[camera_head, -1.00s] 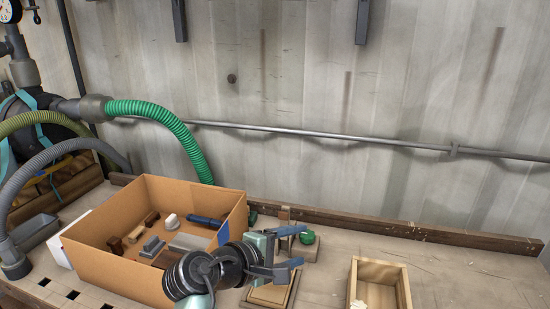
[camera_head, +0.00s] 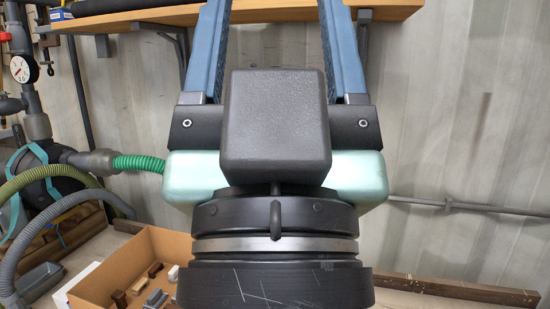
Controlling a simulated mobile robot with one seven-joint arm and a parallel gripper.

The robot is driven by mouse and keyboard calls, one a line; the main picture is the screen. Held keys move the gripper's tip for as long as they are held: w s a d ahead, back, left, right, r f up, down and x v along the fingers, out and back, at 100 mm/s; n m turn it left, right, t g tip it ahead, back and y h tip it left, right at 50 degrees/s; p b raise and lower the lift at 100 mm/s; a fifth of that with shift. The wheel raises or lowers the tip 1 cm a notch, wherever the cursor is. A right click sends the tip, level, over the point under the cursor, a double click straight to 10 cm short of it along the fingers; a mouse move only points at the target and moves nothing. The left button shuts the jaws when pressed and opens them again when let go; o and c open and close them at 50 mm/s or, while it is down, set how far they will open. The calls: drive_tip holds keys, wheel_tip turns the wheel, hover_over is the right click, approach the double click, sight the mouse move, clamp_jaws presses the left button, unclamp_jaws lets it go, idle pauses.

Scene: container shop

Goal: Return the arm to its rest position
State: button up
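My gripper (camera_head: 273,20) stands upright, large and close to the camera, in the middle of the head view. Its two blue fingers point up and are wide apart, with nothing seen between them. The fingertips are cut off by the top edge of the picture. The grey block, pale green sides and black wrist of my arm fill the centre and hide much of the wall and workbench behind.
A cardboard box (camera_head: 113,275) with several small blocks stands on the workbench at lower left. Hoses (camera_head: 40,235), a pressure gauge (camera_head: 24,69) and pipes are at the left. A wooden shelf (camera_head: 270,14) crosses the top. A pipe (camera_head: 480,207) runs along the wall at right.

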wheel_tip(320, 180, up, 6)
drive_tip(key=p, duration=0.4)
idle(0.6)
